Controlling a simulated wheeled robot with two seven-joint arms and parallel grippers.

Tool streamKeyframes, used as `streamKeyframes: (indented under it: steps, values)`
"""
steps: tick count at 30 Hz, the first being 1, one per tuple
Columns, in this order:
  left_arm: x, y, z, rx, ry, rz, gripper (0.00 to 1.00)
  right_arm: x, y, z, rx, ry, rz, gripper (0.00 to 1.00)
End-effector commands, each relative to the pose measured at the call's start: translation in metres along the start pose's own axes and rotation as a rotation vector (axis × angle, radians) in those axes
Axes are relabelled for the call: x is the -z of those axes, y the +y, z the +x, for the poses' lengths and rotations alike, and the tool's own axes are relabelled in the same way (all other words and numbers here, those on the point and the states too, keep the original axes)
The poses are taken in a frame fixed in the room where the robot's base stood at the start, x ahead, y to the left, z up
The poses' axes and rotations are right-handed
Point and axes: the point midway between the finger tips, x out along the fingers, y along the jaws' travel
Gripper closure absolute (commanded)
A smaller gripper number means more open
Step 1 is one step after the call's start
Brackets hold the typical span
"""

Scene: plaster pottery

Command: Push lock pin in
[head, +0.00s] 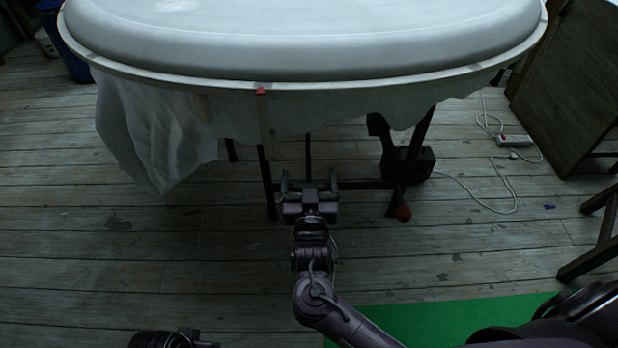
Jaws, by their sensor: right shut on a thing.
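A large round white plaster form (300,40) rests in a pale rim (350,85) on a dark-legged stand (266,185). A small red piece (260,91) sits on the front of the rim. A red ball-like knob (403,213) is at the foot of the right leg. I cannot tell which part is the lock pin. My right gripper (308,180) is below the rim, between the stand's legs, by a low dark-red bar (362,184). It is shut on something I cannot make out. A dark part of my left arm shows at the bottom left edge; its jaws cannot be made out.
A white cloth (150,130) hangs under the rim at the left. A dark box-like device (408,163) stands behind the right legs. A power strip (514,140) with a white cable lies on the plank floor at the right. A green mat (440,318) lies at the bottom right.

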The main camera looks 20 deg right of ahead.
Motion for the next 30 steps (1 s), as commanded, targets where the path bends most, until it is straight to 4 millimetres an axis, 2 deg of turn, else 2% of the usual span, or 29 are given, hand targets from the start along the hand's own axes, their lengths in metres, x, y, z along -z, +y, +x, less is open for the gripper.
streamKeyframes:
  steps: [1,8,9,12,21,30]
  values:
    - [0.0,-0.001,-0.001,0.001,-0.005,-0.002,1.0,0.006,0.0,0.001,-0.001,0.01,0.004,0.57]
    - [-0.001,0.0,0.0,0.0,-0.004,-0.001,1.0,0.007,0.0,0.002,-0.001,0.015,0.006,0.57]
    - [-0.001,0.0,0.0,0.0,-0.004,-0.001,1.0,0.007,0.0,0.002,-0.001,0.016,0.007,0.12]
    - [-0.001,0.0,0.0,0.0,-0.004,-0.001,1.0,0.006,0.0,0.002,-0.001,0.014,0.006,0.0]
    - [-0.001,0.0,-0.001,-0.001,-0.004,-0.001,1.0,0.004,-0.001,-0.004,0.0,0.007,0.004,0.0]
    - [-0.007,-0.003,-0.006,0.005,-0.047,-0.013,1.0,0.004,0.0,-0.053,0.0,0.006,0.006,0.0]
